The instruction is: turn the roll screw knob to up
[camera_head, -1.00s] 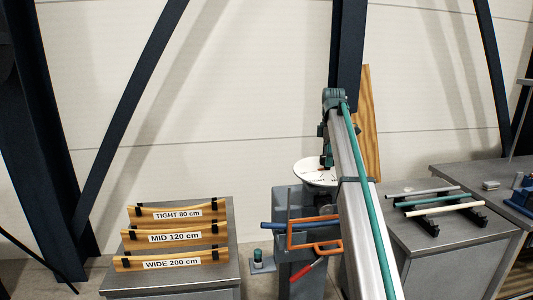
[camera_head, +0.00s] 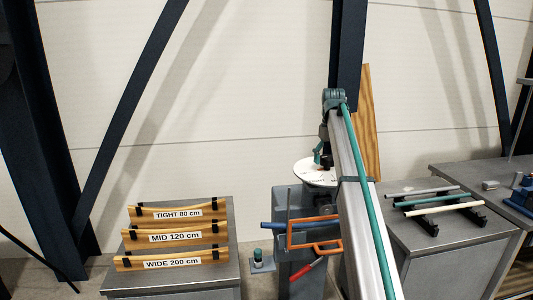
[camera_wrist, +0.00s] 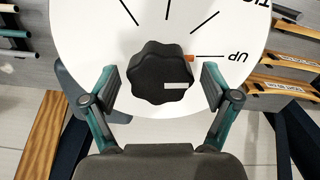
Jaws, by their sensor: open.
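The roll screw knob (camera_wrist: 161,74) is black and lobed, with a white bar on its face. It sits on a white dial (camera_wrist: 110,35) with black lines and printed words. An orange pointer at the knob's edge lies close to the line marked UP. My gripper (camera_wrist: 158,70) is open, with one teal finger on each side of the knob; I cannot tell whether either touches it. In the head view the dial (camera_head: 308,173) shows beside my arm, and my gripper (camera_head: 322,158) is over it, partly hidden.
A bench with wooden forms labelled TIGHT (camera_head: 178,214), MID and WIDE stands at the left. An orange frame (camera_head: 314,233) and a blue tube (camera_head: 280,227) are below the dial. A rack of tubes (camera_head: 437,202) lies on the right bench.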

